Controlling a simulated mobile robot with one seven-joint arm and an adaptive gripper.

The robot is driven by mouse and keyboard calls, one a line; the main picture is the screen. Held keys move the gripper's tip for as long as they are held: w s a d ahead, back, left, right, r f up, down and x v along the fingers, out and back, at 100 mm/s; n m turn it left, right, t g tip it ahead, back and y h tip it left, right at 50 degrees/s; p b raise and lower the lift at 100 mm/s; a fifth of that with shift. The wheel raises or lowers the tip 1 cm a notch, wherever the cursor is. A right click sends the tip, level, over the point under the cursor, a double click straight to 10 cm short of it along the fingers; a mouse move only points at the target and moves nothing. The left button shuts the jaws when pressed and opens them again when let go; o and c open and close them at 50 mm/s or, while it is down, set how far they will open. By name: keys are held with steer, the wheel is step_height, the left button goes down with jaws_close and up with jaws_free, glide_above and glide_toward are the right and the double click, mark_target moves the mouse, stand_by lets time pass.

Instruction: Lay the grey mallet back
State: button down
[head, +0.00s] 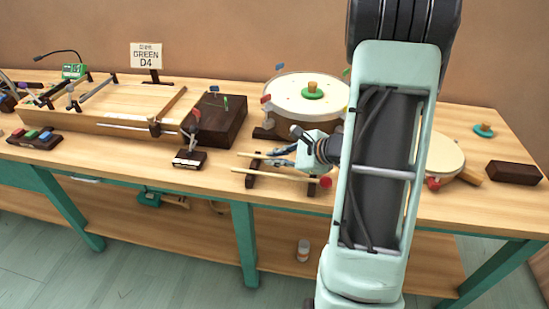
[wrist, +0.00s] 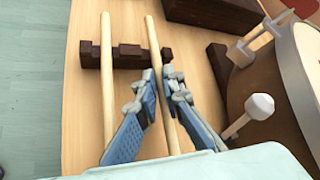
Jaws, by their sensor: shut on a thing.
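My gripper (head: 274,157) is shut on the pale wooden shaft of the grey mallet (wrist: 152,40), which passes between the blue fingers (wrist: 159,78) in the wrist view. The shaft runs across a dark notched rack (wrist: 125,57). I cannot tell whether it rests in the notch or is just above it. The mallet's head is hidden behind my gripper and wrist. A second mallet with a red head (head: 325,182) lies across the rack, nearer the table's front edge; its shaft (wrist: 106,70) is to the left in the wrist view, roughly parallel to the held one.
A round drum (head: 300,92) with coloured pegs stands just behind the rack. A dark wooden box (head: 214,118) and a small dark block (head: 189,158) stand to the left. A smaller cream drum (head: 445,158) is right of my arm. The table's front edge is close.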

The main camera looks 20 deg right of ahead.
steer(key=shift+f+b, duration=0.25)
steer(key=shift+b, duration=0.15)
steer(key=c, duration=2)
jaws_free()
steer(key=v, duration=1.2)
